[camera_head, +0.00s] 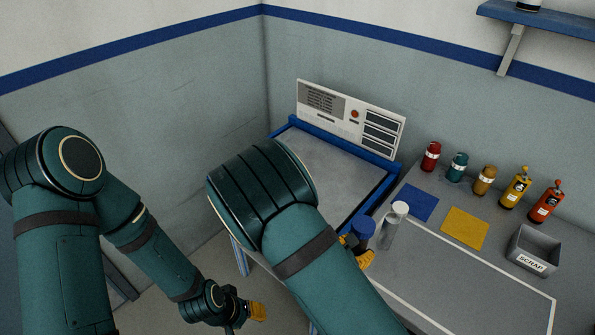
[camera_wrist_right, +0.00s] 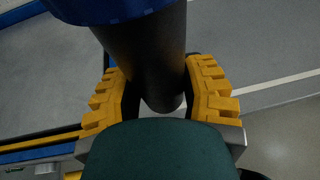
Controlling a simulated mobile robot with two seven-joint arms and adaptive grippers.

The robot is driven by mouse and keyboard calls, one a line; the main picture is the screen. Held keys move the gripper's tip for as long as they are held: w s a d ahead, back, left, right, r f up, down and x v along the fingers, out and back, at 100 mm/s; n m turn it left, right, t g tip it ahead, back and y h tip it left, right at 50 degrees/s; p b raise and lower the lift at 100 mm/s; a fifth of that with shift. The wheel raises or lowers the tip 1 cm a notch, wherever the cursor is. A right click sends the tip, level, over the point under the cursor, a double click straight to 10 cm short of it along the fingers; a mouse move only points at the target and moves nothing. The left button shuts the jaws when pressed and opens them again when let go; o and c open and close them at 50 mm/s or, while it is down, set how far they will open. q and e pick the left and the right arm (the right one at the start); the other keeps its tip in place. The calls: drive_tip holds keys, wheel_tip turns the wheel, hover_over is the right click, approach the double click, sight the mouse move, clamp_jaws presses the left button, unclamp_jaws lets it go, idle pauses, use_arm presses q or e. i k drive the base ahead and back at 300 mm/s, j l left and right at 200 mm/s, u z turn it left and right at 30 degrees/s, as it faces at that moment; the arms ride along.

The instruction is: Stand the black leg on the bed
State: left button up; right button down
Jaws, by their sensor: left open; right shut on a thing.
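The black leg (camera_wrist_right: 140,55) is a dark cylinder with a blue end. My right gripper (camera_wrist_right: 160,95) is shut around it in the right wrist view, a yellow finger on each side. In the head view the leg's blue end (camera_head: 363,228) shows beside the bed's right front corner; my right forearm and gripper hide most of the rest. The bed (camera_head: 350,175) is a grey plate with a blue rim, partly behind my right arm, and its visible part is bare. My left gripper (camera_head: 248,311) is open and empty, low in front of the bed.
A grey cylinder with a white top (camera_head: 389,232) stands close right of the held leg. A control panel (camera_head: 350,117) rises behind the bed. The bench at right holds blue (camera_head: 415,202) and yellow (camera_head: 465,228) squares, several bottles (camera_head: 515,188) and a scrap bin (camera_head: 533,248).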

sight(326, 183)
drive_tip(key=i+j+z, duration=0.1)
drive_tip(key=j, duration=0.3)
drive_tip(key=i+j+z, duration=0.1)
drive_tip(key=j, duration=0.3)
drive_tip(key=i+j+z, duration=0.2)
drive_tip(key=i+j, duration=0.7)
